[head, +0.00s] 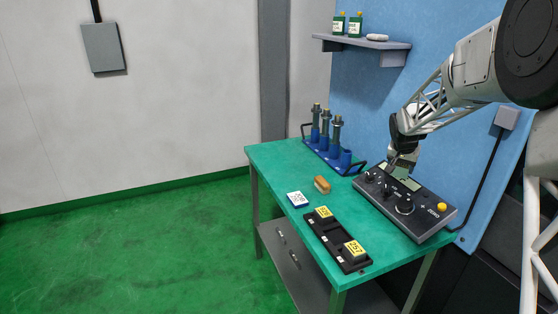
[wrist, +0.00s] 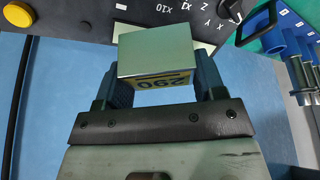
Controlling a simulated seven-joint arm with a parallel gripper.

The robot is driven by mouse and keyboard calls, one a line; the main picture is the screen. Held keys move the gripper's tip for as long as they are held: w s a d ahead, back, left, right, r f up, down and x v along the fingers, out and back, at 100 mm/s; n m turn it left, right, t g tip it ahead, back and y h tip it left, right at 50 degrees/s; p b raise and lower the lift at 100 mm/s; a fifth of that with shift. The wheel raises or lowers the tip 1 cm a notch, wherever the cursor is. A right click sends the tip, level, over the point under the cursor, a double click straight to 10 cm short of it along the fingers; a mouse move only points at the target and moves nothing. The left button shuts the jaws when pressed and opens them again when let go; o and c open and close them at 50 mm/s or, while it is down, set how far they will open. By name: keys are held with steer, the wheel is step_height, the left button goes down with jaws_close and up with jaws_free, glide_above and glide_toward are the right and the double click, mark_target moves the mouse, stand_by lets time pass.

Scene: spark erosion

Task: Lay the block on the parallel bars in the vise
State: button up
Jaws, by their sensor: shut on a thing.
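The block (wrist: 158,50) is a pale metal block with a yellow number label on one side. In the wrist view it sits between the two blue fingers of my gripper (wrist: 163,85), which is shut on it. In the head view my gripper (head: 403,158) is at the back right of the green table, over the rear of the dark control console; the block is hard to make out there. I cannot make out the vise or the parallel bars in either view.
The control console (head: 420,212) is close under my gripper. A black tray (head: 332,235) holds two yellow-labelled blocks. A brush (head: 322,184) and a small white-and-blue box (head: 297,200) lie on the green table (head: 280,160). A blue tool rack (head: 347,168) stands behind.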

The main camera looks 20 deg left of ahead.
steer(key=a+f+m, duration=0.2)
steer(key=a+f, duration=0.1)
steer(key=a, duration=1.1)
steer(key=a+f+m+g+h, duration=0.1)
steer(key=a+f, duration=0.3)
steer(key=a, duration=1)
steer(key=a+f+m+h, duration=0.1)
steer(key=a+f+m, duration=0.2)
steer(key=a, duration=1.1)
steer(key=shift+a+f+m, duration=0.2)
steer(key=shift+f+m, duration=0.2)
steer(key=shift+f, duration=0.15)
steer(key=shift+w+a, duration=0.1)
glide_above(283, 167)
steer(key=s, duration=0.2)
steer(key=shift+w+a+f, duration=0.25)
steer(key=shift+a+f, duration=0.2)
steer(key=shift+f, duration=0.25)
steer(key=shift+f, duration=1.75)
steer(key=shift+f, duration=0.1)
